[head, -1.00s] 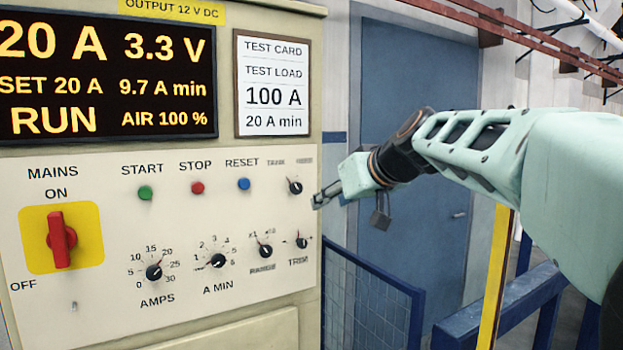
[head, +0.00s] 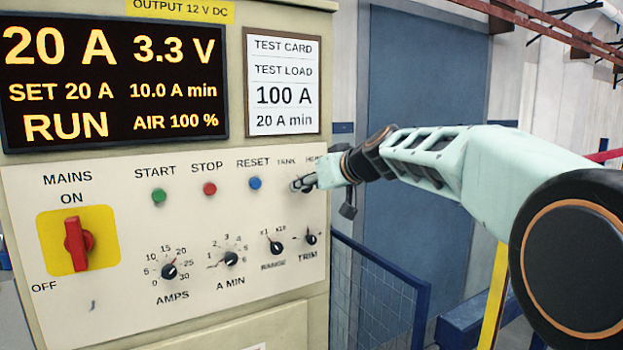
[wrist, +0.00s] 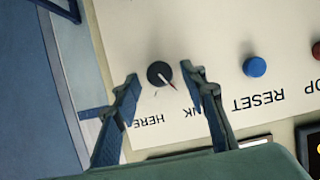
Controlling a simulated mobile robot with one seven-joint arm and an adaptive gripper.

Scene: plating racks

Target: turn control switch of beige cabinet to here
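The beige cabinet (head: 25,215) fills the left of the head view. Its control switch is a small black knob (wrist: 160,73) at the panel's upper right, under the labels TANK and HERE. In the wrist view, which is upside down, the knob's pale pointer with a reddish end points toward the TANK label (wrist: 195,111); the HERE label (wrist: 147,119) lies on the other side. My gripper (wrist: 160,74) is open, one finger on each side of the knob, with gaps showing. In the head view my gripper (head: 304,184) largely hides the knob.
The blue RESET button (head: 255,183) sits just left of my gripper. Below are the RANGE (head: 277,248) and TRIM (head: 310,239) knobs. The red MAINS handle (head: 76,244) is far left. A blue mesh fence (head: 380,300) stands right of the cabinet.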

